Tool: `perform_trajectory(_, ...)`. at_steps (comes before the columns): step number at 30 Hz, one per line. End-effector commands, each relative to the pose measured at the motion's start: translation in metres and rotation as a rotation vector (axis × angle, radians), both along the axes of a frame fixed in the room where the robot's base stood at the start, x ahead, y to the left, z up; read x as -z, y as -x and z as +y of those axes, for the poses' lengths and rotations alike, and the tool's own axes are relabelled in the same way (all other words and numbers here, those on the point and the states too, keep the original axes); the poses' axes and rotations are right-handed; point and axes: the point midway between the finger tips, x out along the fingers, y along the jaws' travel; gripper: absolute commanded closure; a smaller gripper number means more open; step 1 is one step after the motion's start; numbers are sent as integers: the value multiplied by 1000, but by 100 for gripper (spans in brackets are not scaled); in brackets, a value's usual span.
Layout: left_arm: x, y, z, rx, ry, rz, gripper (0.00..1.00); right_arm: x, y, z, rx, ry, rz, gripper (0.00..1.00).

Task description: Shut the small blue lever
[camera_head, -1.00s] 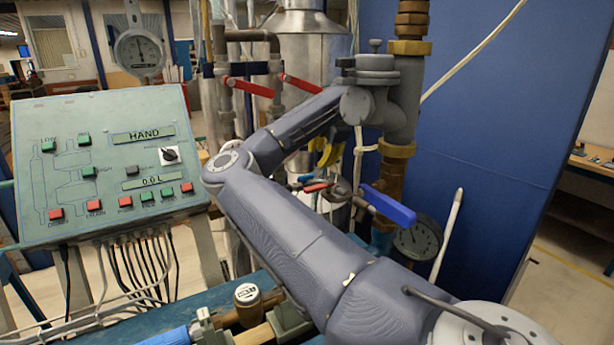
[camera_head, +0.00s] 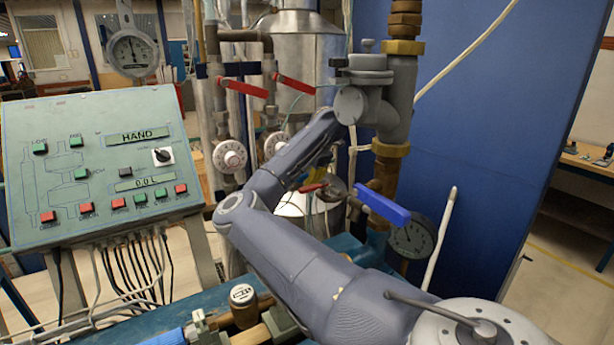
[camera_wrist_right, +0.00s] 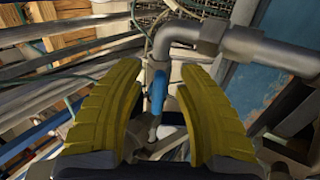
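In the right wrist view, a small blue lever (camera_wrist_right: 157,90) stands between the two yellow fingers of my right gripper (camera_wrist_right: 158,72). The fingers are apart, with a visible gap on each side of the lever, so the gripper is open. In the head view, my right gripper (camera_head: 322,172) is mostly hidden behind my right forearm; only a bit of yellow shows. A larger blue lever (camera_head: 382,202) sits to the right on the brass and grey pipe. My left gripper is not in view.
Red levers (camera_head: 243,87) sit on the pipes behind, above two white round dials (camera_head: 230,156). A control panel (camera_head: 100,165) stands at the left. A gauge (camera_head: 412,236) is at the lower right. In the wrist view, a grey pipe elbow (camera_wrist_right: 180,38) lies close beyond the fingers.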

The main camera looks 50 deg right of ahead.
Motion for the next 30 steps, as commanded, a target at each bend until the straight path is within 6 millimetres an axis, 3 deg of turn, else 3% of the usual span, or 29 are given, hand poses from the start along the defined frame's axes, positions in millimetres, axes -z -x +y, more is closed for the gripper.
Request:
perform_trajectory(5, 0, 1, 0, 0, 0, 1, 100, 0, 0, 0, 0, 0, 0, 62)
perform_trajectory(15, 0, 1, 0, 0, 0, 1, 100, 0, 0, 0, 0, 0, 0, 100)
perform_trajectory(30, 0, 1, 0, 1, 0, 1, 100, 0, 1, 0, 23, -13, -4, 100)
